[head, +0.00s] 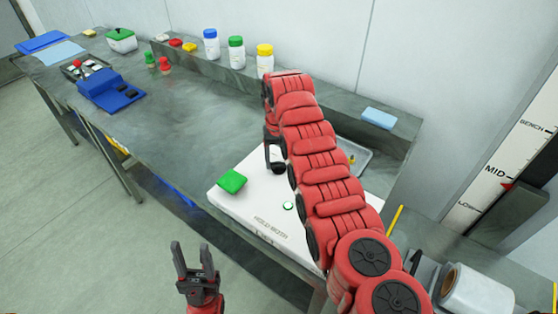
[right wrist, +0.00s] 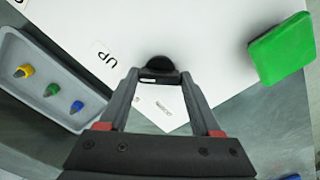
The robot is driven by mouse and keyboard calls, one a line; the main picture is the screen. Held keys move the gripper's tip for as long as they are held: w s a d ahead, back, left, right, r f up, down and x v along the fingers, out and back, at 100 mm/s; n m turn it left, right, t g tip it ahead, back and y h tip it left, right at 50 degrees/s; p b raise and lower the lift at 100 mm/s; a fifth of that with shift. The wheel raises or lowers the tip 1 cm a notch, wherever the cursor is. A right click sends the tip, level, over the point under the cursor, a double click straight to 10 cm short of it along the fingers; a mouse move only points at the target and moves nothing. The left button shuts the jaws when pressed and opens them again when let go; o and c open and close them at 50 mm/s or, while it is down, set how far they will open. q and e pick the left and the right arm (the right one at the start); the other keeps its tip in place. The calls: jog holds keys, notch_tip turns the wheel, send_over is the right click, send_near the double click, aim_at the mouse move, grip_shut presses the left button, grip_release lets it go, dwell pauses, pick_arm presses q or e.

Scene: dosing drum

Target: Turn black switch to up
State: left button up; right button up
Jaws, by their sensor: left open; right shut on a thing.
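The black switch (right wrist: 161,66) is a dark round knob on the white panel (head: 246,217). In the right wrist view it sits between my right gripper's fingertips (right wrist: 157,76), which are shut on it. A printed "UP" label (right wrist: 105,55) lies beside it on the left. I cannot tell which way the switch points. In the head view my right gripper (head: 273,152) reaches down at the panel's far side, and my red right arm hides part of the panel. My left gripper (head: 193,256) is open and empty, in front of the bench, apart from the panel.
A green block (head: 232,181) lies at the panel's left edge, and a green button (head: 288,206) is nearer the front. A grey tray (right wrist: 42,85) with several coloured pieces stands beside the panel. Bottles (head: 236,53) line the back ledge. The bench's middle is clear.

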aim_at(279, 162)
jog(key=o, duration=1.4)
jog(key=shift+r, duration=0.6)
notch_tip(279, 162, up, 6)
jog(key=shift+f+b, duration=0.15)
jog(key=shift+b, duration=0.3)
notch_tip(279, 162, up, 11)
jog(key=p, duration=1)
jog(key=shift+f, duration=0.2)
